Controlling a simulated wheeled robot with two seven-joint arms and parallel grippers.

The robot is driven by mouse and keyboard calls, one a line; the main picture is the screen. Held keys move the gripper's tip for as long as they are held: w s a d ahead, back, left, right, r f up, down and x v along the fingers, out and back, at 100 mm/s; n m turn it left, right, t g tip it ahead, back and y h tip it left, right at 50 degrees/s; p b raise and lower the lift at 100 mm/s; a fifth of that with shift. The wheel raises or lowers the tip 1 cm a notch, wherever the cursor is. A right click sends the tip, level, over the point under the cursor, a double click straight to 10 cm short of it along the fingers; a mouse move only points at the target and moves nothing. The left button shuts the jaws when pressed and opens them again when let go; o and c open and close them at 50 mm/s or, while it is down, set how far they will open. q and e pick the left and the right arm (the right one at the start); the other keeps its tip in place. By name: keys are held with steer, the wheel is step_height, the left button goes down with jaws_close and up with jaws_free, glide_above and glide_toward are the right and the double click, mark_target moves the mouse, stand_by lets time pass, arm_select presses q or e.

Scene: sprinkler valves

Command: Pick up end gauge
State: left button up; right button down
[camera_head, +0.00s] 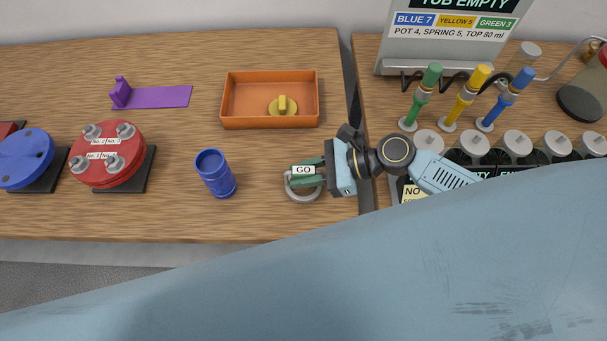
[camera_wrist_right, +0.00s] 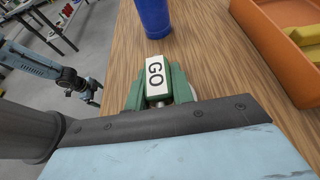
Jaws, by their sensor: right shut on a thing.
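The end gauge is a small piece with a white GO label (camera_head: 303,170), over the wooden bench left of my right gripper. It also shows in the right wrist view (camera_wrist_right: 156,76). My right gripper (camera_head: 312,172) is shut on it, with green pieces on both sides of the label. A grey ring (camera_head: 303,194) lies under and around the gauge on the bench, partly hidden. My left gripper seems to be the dark end of a light blue arm in the right wrist view (camera_wrist_right: 92,90), too small to read.
A blue cup (camera_head: 215,173) stands to the left. An orange tray (camera_head: 270,122) holding a yellow piece (camera_head: 282,105) is behind. A purple stand (camera_head: 152,97) and red disc (camera_head: 107,155) lie further left. Valves and round caps crowd the right bench, beyond a gap.

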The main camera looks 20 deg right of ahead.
mark_target(304, 170)
step_height(304, 170, up, 10)
steer(key=p, duration=0.2)
steer(key=shift+p, duration=0.35)
step_height(304, 170, up, 4)
steer(key=p, duration=0.5)
stand_by(0.5)
